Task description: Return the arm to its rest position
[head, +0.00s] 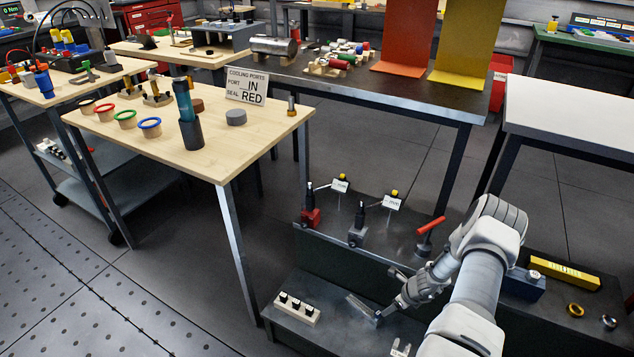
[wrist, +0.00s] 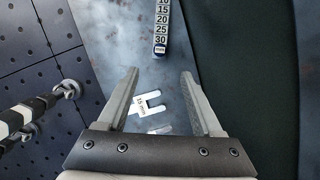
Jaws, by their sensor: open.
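My gripper (head: 380,291) is at the end of my arm in the lower right of the head view, over a low dark bench. In the wrist view, my gripper (wrist: 160,73) has its two fingers wide apart with nothing held between them. A white fork-shaped piece marked "15 mm" (wrist: 148,103) shows between the fingers, seemingly on the grey surface below. I cannot tell its exact distance from the fingers. My arm hides part of the bench.
The low bench (head: 345,325) carries a white block with black knobs (head: 297,310), a red-handled fixture (head: 428,237) and a blue box (head: 524,284). A wooden table (head: 195,150) stands left. A number strip (wrist: 161,28) lies beyond the fingertips.

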